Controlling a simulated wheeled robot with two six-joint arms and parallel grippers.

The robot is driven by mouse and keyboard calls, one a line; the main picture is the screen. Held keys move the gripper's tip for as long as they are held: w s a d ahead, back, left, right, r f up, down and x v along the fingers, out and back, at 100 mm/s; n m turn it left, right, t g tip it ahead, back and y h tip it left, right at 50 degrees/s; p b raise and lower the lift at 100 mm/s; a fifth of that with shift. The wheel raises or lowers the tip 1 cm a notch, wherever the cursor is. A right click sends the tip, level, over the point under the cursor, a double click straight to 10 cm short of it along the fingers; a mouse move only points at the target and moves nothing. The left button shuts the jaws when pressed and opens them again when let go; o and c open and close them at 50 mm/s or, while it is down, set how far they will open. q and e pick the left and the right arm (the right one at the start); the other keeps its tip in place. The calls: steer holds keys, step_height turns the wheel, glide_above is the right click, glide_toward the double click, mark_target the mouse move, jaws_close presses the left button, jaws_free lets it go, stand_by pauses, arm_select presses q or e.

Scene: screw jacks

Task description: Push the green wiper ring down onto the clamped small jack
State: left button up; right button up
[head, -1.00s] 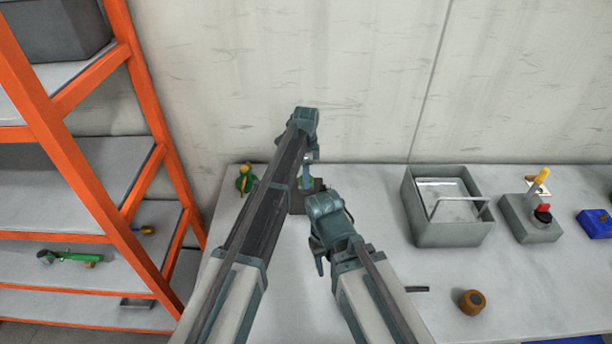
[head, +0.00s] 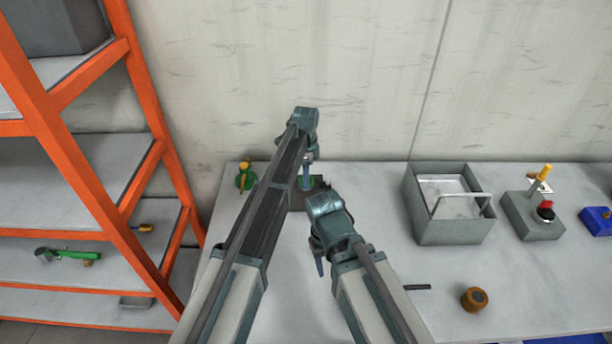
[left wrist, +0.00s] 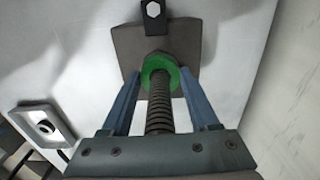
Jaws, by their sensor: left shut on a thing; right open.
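The green wiper ring (left wrist: 160,73) sits around the threaded dark screw (left wrist: 160,112) of the small jack, seen in the left wrist view. My left gripper (left wrist: 160,76) has its blue fingers on either side of the ring and is shut on it. The ring is at the far end of the screw, close to the dark grey holder (left wrist: 170,42); I cannot tell whether it is fully seated. In the head view my left gripper (head: 306,182) is over the dark holder, and the arm hides much of it. My right gripper (head: 319,264) is open, empty, to the lower right.
A green and yellow object (head: 245,180) stands left of my left arm. To the right are a grey bin (head: 450,228), a grey box with a red button (head: 533,222), a blue item (head: 597,222) and a brown round part (head: 474,299). An orange shelf rack (head: 140,85) borders the left.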

arm_select(q)
steer(key=o, duration=1.4)
steer(key=shift+s, duration=0.15)
steer(key=shift+r+p, duration=0.3)
steer(key=shift+p, duration=0.15)
step_height(320, 180, up, 13)
steer(key=p, duration=1.3)
steer(key=shift+r, duration=0.15)
steer(key=s+a+n, duration=0.8)
steer(key=s+n, duration=0.1)
steer(key=s, duration=0.4)
steer(key=s+a+n, duration=0.8)
steer(key=s+a, duration=0.1)
steer(key=s, duration=0.5)
steer(key=s+d+f+m+b, duration=0.1)
steer(key=s+d+f+b, duration=0.1)
steer(key=d+f+b, duration=0.3)
steer(key=s+d+f+m+y+b, duration=0.1)
steer(key=s+d+f+b, duration=0.2)
steer(key=d+f+b, duration=0.2)
steer(key=shift+s+d+f+m+b, duration=0.35)
steer(key=shift+d+f+m, duration=0.05)
steer(key=shift+d, duration=0.1)
